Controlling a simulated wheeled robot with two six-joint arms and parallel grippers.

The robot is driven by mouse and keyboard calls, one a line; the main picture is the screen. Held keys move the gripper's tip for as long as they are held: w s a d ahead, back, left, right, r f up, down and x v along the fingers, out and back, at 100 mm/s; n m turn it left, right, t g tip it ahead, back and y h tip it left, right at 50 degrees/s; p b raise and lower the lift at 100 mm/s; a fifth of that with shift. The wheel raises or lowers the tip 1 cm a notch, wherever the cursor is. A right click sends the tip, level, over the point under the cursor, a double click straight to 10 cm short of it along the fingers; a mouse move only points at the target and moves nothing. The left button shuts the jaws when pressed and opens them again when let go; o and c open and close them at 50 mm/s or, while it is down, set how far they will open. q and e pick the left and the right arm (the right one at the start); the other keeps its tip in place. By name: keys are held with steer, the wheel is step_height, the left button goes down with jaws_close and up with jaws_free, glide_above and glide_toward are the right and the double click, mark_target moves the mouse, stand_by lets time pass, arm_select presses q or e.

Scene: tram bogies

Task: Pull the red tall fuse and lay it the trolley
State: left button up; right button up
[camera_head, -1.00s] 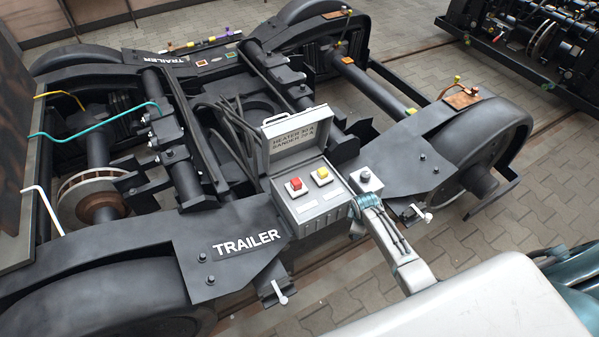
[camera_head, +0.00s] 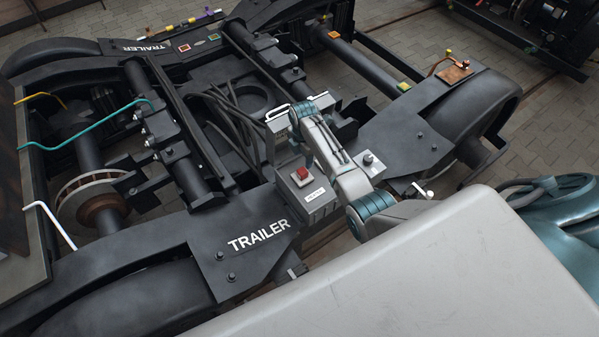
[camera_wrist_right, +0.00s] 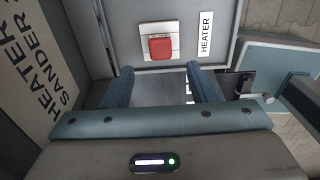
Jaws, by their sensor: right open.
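The red fuse (camera_head: 302,173) sits in its white socket in the open grey fuse box (camera_head: 312,200) on the bogie frame. In the right wrist view the red fuse (camera_wrist_right: 160,47) lies just beyond the fingertips, beside a HEATER label. My right gripper (camera_wrist_right: 160,72) is open and empty, its two blue fingers spread to either side of the fuse's line. In the head view my right arm reaches over the box and hides the yellow fuse and much of the lid. My left gripper is not in view. I cannot identify the trolley for certain.
The box lid (camera_wrist_right: 35,75) stands up close on the left of the wrist view. A small grey box with a round knob (camera_head: 369,160) is right of the fuse box. A brown panel (camera_head: 12,195) with a grey edge stands at the far left. Bogie beams surround the box.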

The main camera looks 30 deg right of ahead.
mark_target(302, 171)
steer(key=shift+a, duration=0.25)
steer(key=shift+d+f+b, duration=0.1)
steer(key=shift+f+b, duration=0.45)
steer(key=shift+b, duration=0.05)
step_height(302, 171, down, 7)
steer(key=b, duration=0.6)
steer(key=shift+f, duration=0.5)
steer(key=shift+p, duration=0.45)
steer(key=shift+c, duration=0.2)
jaws_close()
